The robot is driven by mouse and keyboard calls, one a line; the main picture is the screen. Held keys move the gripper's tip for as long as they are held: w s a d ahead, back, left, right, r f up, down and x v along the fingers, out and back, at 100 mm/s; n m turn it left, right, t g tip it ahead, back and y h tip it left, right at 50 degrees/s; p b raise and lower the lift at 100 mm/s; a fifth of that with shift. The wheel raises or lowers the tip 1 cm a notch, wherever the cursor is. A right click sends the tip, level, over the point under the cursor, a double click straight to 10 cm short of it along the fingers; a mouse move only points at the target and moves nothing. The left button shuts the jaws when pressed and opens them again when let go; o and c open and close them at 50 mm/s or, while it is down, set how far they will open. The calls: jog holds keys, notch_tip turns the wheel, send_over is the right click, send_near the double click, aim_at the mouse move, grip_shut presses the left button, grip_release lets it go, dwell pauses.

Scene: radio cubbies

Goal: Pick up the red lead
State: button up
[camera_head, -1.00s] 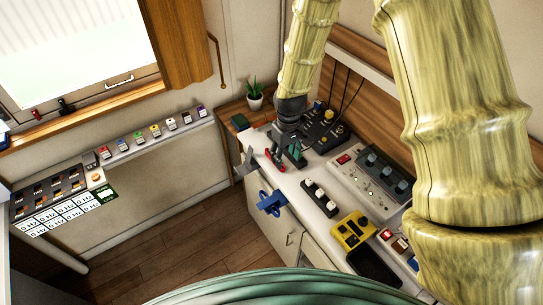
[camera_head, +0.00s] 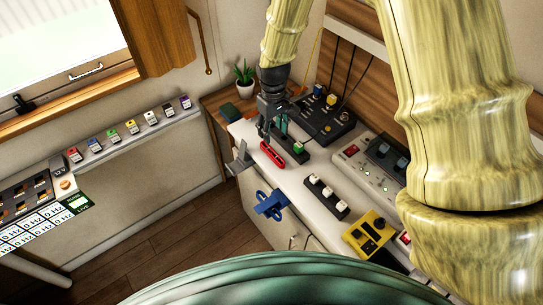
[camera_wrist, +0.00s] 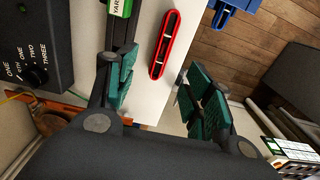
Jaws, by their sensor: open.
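The red lead (camera_head: 272,154) is a short red oblong piece with dark slots. It lies flat on the white counter (camera_head: 318,178), near its front edge. It also shows in the wrist view (camera_wrist: 165,44), at the top middle. My gripper (camera_head: 272,132) is just behind the red lead and points down. In the wrist view my gripper (camera_wrist: 162,85) is open, with green-padded fingers apart and nothing between them. The red lead lies just beyond the fingertips, apart from them. How high the fingertips are over the counter is hard to tell.
A blue clamp-like piece (camera_head: 271,204) is at the counter's front edge. A white-knobbed strip (camera_head: 326,195) and a yellow box (camera_head: 368,233) stand nearer.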

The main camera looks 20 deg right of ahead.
jog(key=p, duration=0.1)
send_over(272, 152)
jog(key=shift+w+d+f, duration=0.1)
jog(key=shift+w+f, duration=0.05)
jog(key=shift+f, duration=1.05)
jog(key=shift+w+f, duration=0.1)
jog(key=shift+f, duration=1.1)
jog(key=shift+s+f+p, duration=0.15)
jog(key=shift+f+p, duration=0.5)
jog(key=shift+f, duration=0.35)
jog(key=shift+s+f+p, duration=0.15)
jog(key=shift+f+p, duration=0.5)
jog(key=shift+f, duration=1.45)
jog(key=shift+c, duration=0.4)
jog(key=c, duration=1)
